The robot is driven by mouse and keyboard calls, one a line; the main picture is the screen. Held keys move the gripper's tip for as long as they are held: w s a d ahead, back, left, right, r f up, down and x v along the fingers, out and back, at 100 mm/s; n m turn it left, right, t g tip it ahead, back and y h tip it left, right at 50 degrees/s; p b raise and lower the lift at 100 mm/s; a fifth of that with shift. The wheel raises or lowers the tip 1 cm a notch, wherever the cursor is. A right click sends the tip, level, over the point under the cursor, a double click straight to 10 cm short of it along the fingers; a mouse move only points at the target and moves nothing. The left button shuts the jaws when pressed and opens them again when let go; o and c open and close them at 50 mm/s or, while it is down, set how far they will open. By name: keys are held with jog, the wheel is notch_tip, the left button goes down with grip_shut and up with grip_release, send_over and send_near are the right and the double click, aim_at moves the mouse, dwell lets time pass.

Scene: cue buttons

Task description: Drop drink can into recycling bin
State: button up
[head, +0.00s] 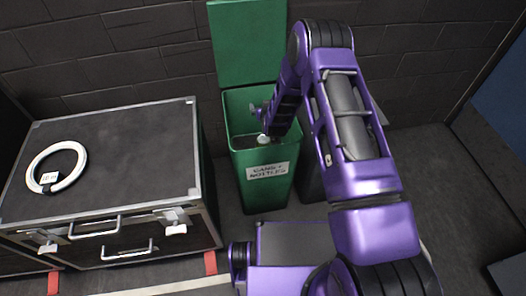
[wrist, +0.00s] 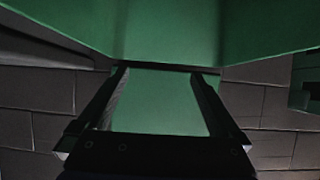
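The green recycling bin (head: 243,178) stands upright against the wall with a "cans + bottles" label on its front. Its lid (head: 248,45) is raised. My gripper (head: 260,112) is over the bin's opening. In the wrist view my gripper (wrist: 162,76) is open, with nothing between its fingers and green surface behind them. A small pale round thing (head: 263,139) shows just below my gripper at the bin's mouth in the head view. It is too small to tell whether it is the drink can. The bin's inside is mostly hidden.
A black case (head: 120,130) with metal edges stands left of the bin, with a white ring (head: 58,165) on top. A dark brick wall (head: 130,45) is behind. A dark object (head: 311,183) stands right of the bin, partly hidden by my arm.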

jog(key=shift+s, duration=0.1)
jog(key=p+v, duration=0.2)
jog(key=v, duration=1.5)
jog(key=shift+s, duration=0.1)
